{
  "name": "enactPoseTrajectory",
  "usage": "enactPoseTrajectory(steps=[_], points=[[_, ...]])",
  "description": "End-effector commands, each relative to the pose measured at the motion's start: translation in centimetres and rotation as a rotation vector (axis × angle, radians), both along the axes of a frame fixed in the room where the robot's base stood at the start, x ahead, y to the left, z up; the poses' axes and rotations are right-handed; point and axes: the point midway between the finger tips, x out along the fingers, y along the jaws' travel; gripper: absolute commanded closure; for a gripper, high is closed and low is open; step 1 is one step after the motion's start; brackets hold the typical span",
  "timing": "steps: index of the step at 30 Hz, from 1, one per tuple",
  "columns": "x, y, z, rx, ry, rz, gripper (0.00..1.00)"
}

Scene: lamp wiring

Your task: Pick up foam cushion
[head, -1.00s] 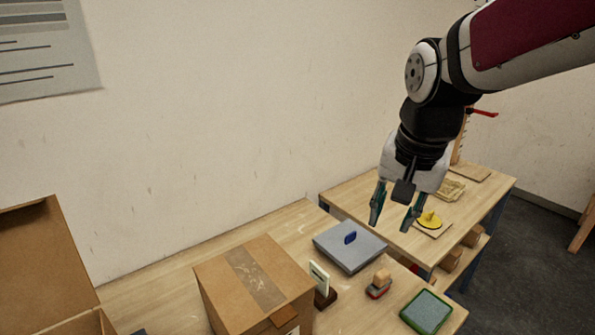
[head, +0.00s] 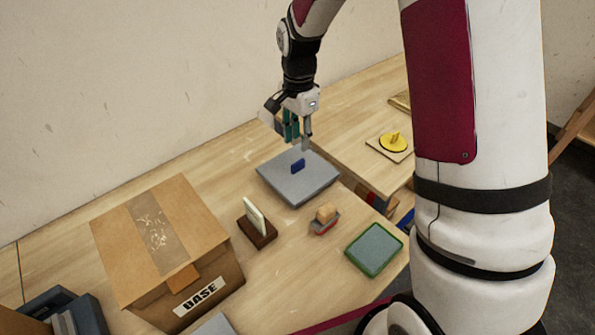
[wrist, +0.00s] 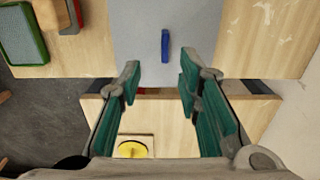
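A flat grey square slab (head: 278,181) with an upright blue tab (head: 298,166) lies on the wooden table; it looks like the foam cushion. My gripper (head: 296,140) is above the slab's far edge, pointing down, and is empty. In the wrist view the slab (wrist: 140,35) lies beyond my open fingertips (wrist: 161,78). The blue tab (wrist: 165,46) shows just ahead of the gap between them. The fingers are apart from the tab and the slab.
A cardboard box (head: 200,215) labelled BASE stands at left. A white card in a brown stand (head: 257,231), a red-grey piece with a wooden block (head: 326,213) and a green-rimmed tray (head: 374,249) stand nearby. A yellow disc (head: 393,143) sits on the table behind.

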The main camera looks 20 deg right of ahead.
Motion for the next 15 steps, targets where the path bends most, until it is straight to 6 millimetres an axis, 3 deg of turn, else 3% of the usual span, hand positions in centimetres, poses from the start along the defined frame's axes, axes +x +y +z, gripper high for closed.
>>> enactPoseTrajectory(steps=[6, 15], points=[[-0.1, 0.0, -3.8, 0.0, 0.003, 0.0, 0.68], [0.2, 0.0, -5.7, 0.001, 0.001, 0.0, 0.68]])
